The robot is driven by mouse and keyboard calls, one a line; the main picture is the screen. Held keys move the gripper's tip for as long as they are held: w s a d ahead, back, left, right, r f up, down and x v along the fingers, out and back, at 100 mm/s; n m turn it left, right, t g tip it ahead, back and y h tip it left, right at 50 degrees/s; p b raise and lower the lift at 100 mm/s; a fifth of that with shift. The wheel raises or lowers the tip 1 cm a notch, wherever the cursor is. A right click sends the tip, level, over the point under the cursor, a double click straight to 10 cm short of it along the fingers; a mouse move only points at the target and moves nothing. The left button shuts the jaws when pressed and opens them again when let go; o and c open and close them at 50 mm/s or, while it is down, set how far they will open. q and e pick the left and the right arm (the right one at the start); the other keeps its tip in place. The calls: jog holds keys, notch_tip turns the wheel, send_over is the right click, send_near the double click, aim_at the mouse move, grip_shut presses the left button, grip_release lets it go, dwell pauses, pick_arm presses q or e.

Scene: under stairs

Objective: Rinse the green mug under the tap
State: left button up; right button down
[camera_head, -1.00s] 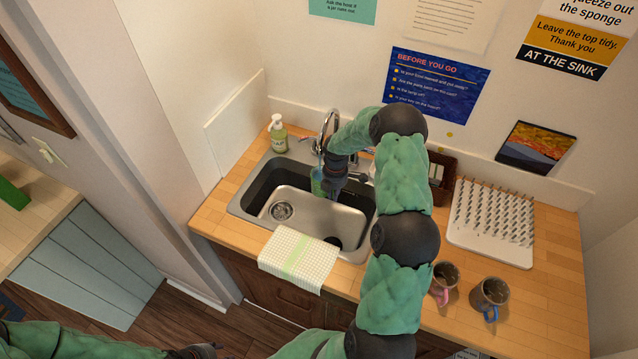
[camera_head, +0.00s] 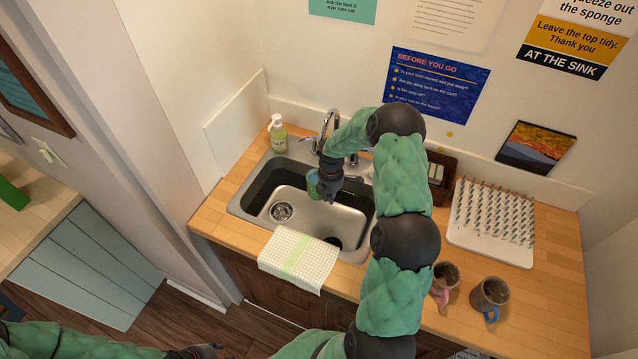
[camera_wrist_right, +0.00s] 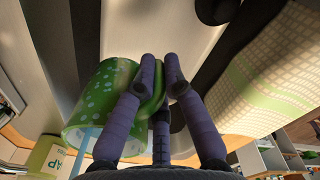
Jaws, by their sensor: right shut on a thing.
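The green mug (camera_head: 313,183) is held over the sink (camera_head: 300,208), below the tap (camera_head: 329,124). In the right wrist view it is a green mug with pale dots (camera_wrist_right: 98,98). My right gripper (camera_head: 327,190) is shut on its handle; its fingers (camera_wrist_right: 161,78) close around the handle at the mug's side. A pale blue streak (camera_wrist_right: 84,146) that looks like running water meets the mug's mouth in the right wrist view. The mug's inside is hidden in the head view. My left gripper (camera_head: 203,351) is at the bottom edge, too partly seen to judge its fingers.
A soap bottle (camera_head: 278,134) stands behind the sink's left corner. A checked cloth (camera_head: 298,260) hangs over the front edge. Two brown mugs (camera_head: 446,277) (camera_head: 490,296) and a white peg rack (camera_head: 493,225) are on the right counter. A dark caddy (camera_head: 441,178) stands behind my right arm.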

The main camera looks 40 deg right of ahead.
jog(key=s+a, duration=0.4)
jog(key=a, duration=0.1)
dwell(0.8)
dwell(0.5)
jog(key=shift+r, duration=0.1)
dwell(0.6)
jog(key=s+a+r+p, duration=0.1)
jog(key=s+a+r, duration=0.2)
jog(key=r, duration=0.1)
jog(key=shift+s+a, duration=0.15)
jog(key=shift+a, duration=0.25)
dwell(0.4)
